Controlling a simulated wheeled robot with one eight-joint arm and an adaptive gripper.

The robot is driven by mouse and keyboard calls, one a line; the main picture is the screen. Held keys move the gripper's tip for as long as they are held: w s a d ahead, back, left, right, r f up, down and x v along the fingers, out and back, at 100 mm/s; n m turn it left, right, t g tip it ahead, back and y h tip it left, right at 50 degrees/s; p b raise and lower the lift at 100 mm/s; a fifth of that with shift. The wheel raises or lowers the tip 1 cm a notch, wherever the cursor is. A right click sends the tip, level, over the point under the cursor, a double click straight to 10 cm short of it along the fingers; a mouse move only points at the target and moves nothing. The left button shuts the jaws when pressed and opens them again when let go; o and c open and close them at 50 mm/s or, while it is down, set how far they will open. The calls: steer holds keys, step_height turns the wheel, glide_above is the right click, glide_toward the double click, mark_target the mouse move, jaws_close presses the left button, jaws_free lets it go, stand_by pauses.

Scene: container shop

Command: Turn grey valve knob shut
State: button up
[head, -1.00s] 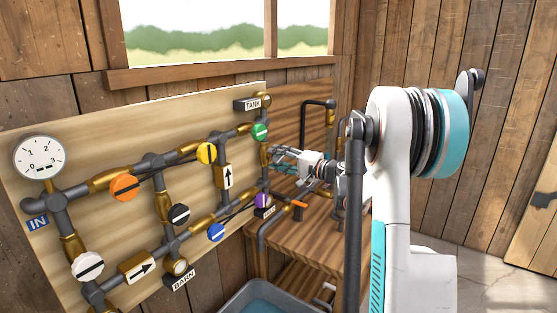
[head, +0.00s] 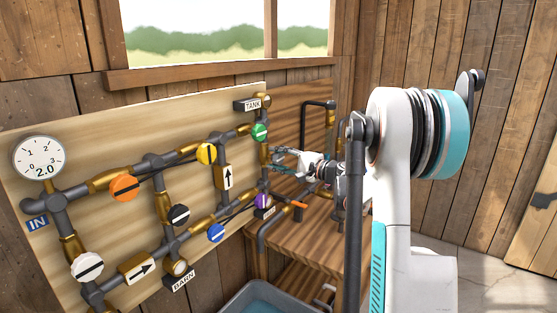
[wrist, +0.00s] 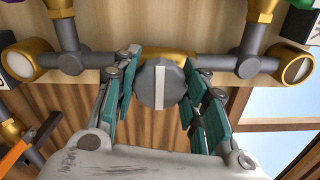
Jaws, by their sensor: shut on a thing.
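The grey valve knob (wrist: 160,86) is a round, faceted cap with a white stripe, in the middle of the wrist view. It sits on a brass valve body (wrist: 178,54) in a grey pipe. The stripe stands upright in that view, crossing the line of the pipe. My gripper (head: 277,155) is at the right end of the pipe board in the head view. Its green-padded fingers stand on either side of the knob in the wrist view, shut on it.
Green (head: 260,132), purple (head: 262,201), yellow (head: 206,153), blue (head: 216,233), orange (head: 124,188), black (head: 179,215) and white (head: 88,267) knobs sit on the board. A gauge (head: 39,157) is at upper left. A water tub (head: 270,298) stands below.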

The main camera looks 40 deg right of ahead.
steer(key=o, duration=1.1)
steer(key=v, duration=1.2)
